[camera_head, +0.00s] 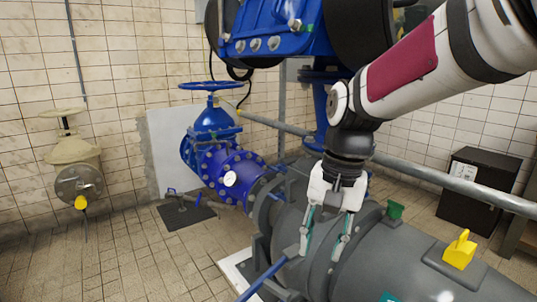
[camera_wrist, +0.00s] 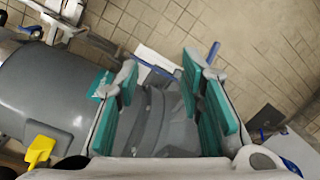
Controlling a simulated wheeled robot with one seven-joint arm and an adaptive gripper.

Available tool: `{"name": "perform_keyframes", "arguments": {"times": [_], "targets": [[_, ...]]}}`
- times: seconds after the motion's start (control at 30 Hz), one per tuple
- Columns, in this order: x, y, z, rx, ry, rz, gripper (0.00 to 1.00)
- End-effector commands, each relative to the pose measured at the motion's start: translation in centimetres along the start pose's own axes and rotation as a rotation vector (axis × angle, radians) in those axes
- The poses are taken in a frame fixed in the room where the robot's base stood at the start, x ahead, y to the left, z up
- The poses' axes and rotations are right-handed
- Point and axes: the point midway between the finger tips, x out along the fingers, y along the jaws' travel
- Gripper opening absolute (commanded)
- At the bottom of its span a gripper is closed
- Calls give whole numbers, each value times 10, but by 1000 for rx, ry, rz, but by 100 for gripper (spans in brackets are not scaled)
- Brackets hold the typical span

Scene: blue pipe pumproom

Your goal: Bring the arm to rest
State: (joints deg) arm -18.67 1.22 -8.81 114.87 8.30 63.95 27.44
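My gripper (camera_head: 320,251) hangs from my arm, pointing down over the large grey pipe (camera_head: 385,262). It is open, its two fingers apart. In the wrist view my gripper (camera_wrist: 160,72) shows its teal finger pads on either side of a gap. I cannot tell whether the fingertips touch the pipe.
A blue valve (camera_head: 212,118) with a handwheel stands left of my gripper. A yellow part (camera_head: 460,249) and a green part (camera_head: 395,210) stick up from the pipe. A grey rail (camera_head: 450,182) runs behind my arm.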

Motion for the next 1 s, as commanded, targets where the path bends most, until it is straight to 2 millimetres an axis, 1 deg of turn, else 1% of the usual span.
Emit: {"name": "perform_keyframes", "arguments": {"times": [0.03, 0.1, 0.23, 0.37, 0.4, 0.5, 0.7, 0.9, 1.0], "targets": [[-10, 16, 14, -21, 8, -7, 35], [-20, 35, 33, -60, 13, -6, 35], [-31, 71, 71, -131, 27, 1, 35], [-34, 104, 109, -200, 42, 17, 35], [-34, 114, 121, -220, 47, 25, 35], [-30, 134, 146, -264, 59, 43, 35], [-18, 163, 182, -326, 74, 79, 35], [-3, 185, 210, -371, 85, 116, 35], [-23, 180, 207, -374, 99, 111, 35]]}}
